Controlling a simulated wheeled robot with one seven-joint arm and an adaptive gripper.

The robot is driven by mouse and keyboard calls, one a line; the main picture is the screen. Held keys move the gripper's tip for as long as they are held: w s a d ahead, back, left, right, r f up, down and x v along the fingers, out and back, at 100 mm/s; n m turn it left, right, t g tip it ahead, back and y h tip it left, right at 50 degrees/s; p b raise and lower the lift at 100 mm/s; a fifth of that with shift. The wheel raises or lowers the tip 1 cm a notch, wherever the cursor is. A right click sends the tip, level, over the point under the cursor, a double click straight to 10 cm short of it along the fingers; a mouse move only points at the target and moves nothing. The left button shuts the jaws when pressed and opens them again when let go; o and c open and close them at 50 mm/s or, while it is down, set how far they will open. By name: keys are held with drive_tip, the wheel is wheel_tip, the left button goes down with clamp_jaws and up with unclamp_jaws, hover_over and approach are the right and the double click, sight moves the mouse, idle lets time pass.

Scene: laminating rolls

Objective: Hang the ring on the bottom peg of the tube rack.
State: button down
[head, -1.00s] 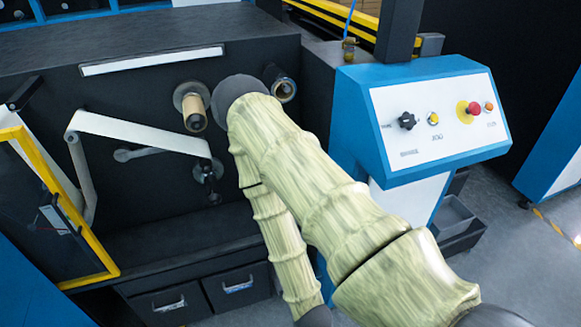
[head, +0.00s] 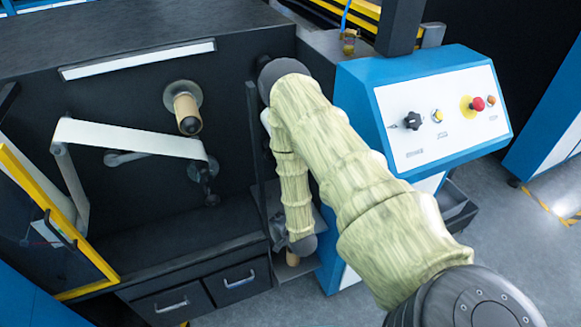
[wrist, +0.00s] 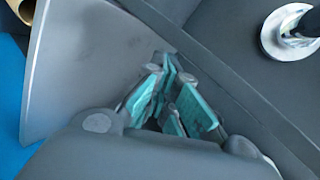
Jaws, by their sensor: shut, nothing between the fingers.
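In the wrist view my gripper (wrist: 175,100) has its teal-padded fingers together, with nothing between them. A silver round flange or ring (wrist: 272,42) with a dark rod through its middle shows at the upper right, apart from the fingers; I cannot tell whether it is the ring or part of a peg. A grey panel (wrist: 85,60) lies close on the left of the fingers. In the head view my arm covers most of the area around a dark upright post (head: 262,170). I cannot clearly make out the tube rack's bottom peg, and the gripper is mostly hidden there.
A tan cardboard tube (head: 187,112) sticks out of the black machine face. A tan tube end (head: 293,259) shows low beside my arm. The blue control console (head: 440,120) stands to the right, drawers (head: 237,283) to the lower left. Grey floor is open at right.

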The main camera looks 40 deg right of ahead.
drive_tip(key=w+d+r+m+t+h+p, duration=0.1)
drive_tip(key=w+d+r+m+t, duration=0.3)
drive_tip(key=d, duration=0.3)
drive_tip(key=w+d+r+m+t+h+p, duration=0.1)
drive_tip(key=w+d+r+m+t, duration=0.1)
drive_tip(key=w+d+r+m, duration=0.35)
drive_tip(key=w+d+n+b, duration=0.1)
drive_tip(key=w+d+b, duration=0.1)
drive_tip(key=w, duration=0.6)
drive_tip(key=shift+d+r+n, duration=0.35)
drive_tip(key=shift+d+r, duration=0.1)
drive_tip(key=shift+w+b, duration=0.3)
drive_tip(key=shift+w, duration=0.05)
drive_tip(key=shift+b+x, duration=0.5)
drive_tip(key=shift+x, duration=0.3)
drive_tip(key=p+v, duration=0.2)
drive_tip(key=v, duration=0.8)
idle(0.5)
